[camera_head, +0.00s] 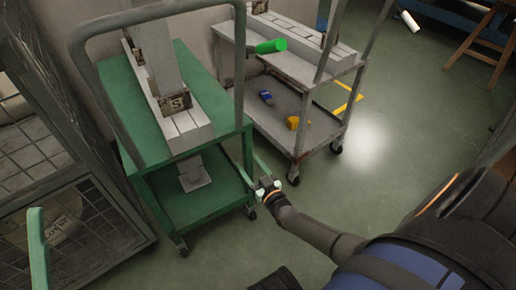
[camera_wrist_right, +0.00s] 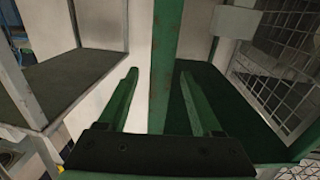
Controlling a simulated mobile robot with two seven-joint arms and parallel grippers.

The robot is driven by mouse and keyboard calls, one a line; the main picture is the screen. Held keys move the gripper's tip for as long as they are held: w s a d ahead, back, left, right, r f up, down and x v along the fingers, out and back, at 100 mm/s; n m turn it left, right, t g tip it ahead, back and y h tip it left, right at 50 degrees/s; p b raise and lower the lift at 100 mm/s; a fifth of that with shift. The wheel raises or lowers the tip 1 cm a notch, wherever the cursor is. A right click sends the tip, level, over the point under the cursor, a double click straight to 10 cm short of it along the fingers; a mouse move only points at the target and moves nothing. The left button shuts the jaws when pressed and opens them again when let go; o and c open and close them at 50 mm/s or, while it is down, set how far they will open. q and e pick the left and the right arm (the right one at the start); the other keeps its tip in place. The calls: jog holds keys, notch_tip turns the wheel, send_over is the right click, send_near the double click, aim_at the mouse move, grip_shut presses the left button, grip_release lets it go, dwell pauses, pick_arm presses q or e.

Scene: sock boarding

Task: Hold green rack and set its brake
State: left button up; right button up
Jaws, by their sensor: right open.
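The green rack (camera_head: 205,215) is a two-shelf trolley on castors, left of centre in the head view. Pale blocks stand on its top shelf. My right gripper (camera_head: 252,168) is open at its near right corner post. In the right wrist view, the open green fingers (camera_wrist_right: 160,95) lie either side of the green post (camera_wrist_right: 166,45), apart from it as far as I can see. Two castors show, one at the front (camera_head: 182,249) and one near my gripper (camera_head: 250,212). No brake lever can be made out.
A grey trolley (camera_head: 272,135) stands close on the right, with a green cylinder (camera_head: 270,46) above and blue and yellow items below. A mesh cage (camera_head: 60,215) stands left.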

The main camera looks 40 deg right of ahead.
jog(key=shift+w+d, duration=0.1)
jog(key=shift+w, duration=0.85)
grip_shut()
dwell(0.6)
